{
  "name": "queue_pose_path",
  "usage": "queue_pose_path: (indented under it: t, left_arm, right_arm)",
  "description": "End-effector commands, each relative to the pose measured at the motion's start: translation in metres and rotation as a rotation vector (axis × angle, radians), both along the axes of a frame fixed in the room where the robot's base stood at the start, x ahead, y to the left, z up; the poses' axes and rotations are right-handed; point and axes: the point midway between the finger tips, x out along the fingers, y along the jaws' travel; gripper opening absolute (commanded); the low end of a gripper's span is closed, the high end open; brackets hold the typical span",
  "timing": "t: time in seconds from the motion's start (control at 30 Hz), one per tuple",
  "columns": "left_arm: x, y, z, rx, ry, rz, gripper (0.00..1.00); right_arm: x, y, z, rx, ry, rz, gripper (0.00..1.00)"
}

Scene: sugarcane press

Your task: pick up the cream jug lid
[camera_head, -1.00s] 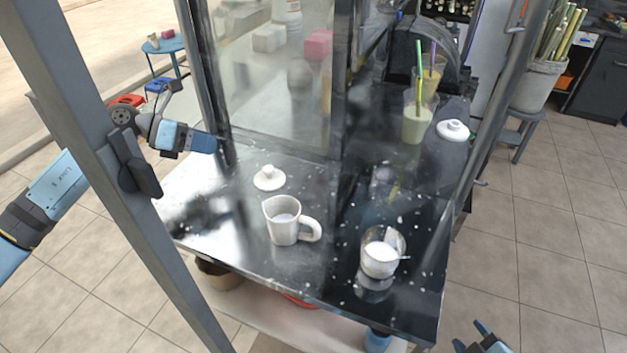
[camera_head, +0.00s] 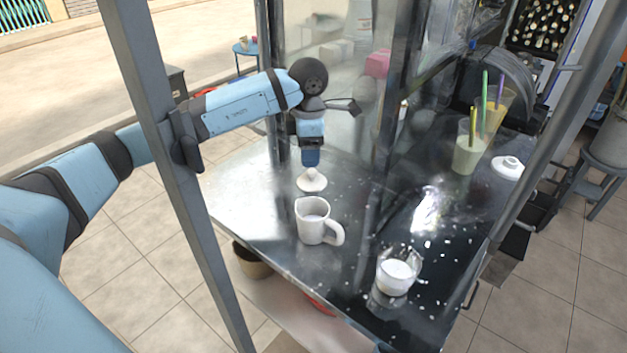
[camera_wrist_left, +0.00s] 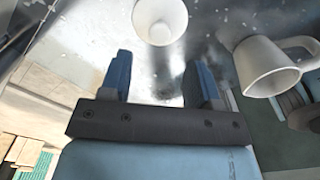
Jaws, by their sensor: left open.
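A white lid with a knob (camera_head: 312,181) lies on the dark, shiny counter (camera_head: 245,190), just behind the white cream jug (camera_head: 313,228). The jug stands upright with a handle at its right. A second white knobbed lid (camera_head: 507,168) lies at the counter's right side. My left gripper (camera_head: 311,163) points down right above the lid by the jug. In the left wrist view its fingers (camera_wrist_left: 160,66) are apart with nothing between them. A white rounded object, apparently the lid (camera_wrist_left: 160,20), shows just beyond the fingertips, and the jug (camera_wrist_left: 268,68) stands to the right. My right gripper is out of view.
A glass bowl of white contents (camera_head: 397,273) stands near the counter's front edge. A pale green drink (camera_head: 468,153) and an orange drink (camera_head: 493,108) with straws stand at the back right. A grey post (camera_head: 185,180) stands close to my left arm. A transparent panel rises behind the lid.

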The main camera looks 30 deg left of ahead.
Motion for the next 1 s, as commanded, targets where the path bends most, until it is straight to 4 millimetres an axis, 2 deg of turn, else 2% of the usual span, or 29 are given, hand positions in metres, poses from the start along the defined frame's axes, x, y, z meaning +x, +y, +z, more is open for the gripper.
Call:
queue_pose_path:
  t: [0.1,0.33,0.6,0.83,0.87,1.0]
  left_arm:
    - [0.0,0.0,-0.012,-0.001,0.001,-0.001,0.56]
    - [0.001,-0.001,-0.026,-0.002,0.002,-0.002,0.56]
    - [0.005,-0.002,-0.064,-0.001,0.002,-0.001,0.56]
    - [0.005,-0.002,-0.067,-0.002,-0.001,-0.002,0.56]
    - [0.005,-0.002,-0.067,-0.002,-0.001,-0.002,0.54]
    - [0.005,-0.002,-0.067,-0.002,-0.001,-0.002,0.22]
  right_arm:
    - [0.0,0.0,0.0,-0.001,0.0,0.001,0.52]
    - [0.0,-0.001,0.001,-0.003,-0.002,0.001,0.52]
    - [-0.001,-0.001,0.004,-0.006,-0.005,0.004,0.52]
    - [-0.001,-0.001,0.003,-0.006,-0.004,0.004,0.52]
    - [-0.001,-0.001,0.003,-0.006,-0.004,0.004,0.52]
    - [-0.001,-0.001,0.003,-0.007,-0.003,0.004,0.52]
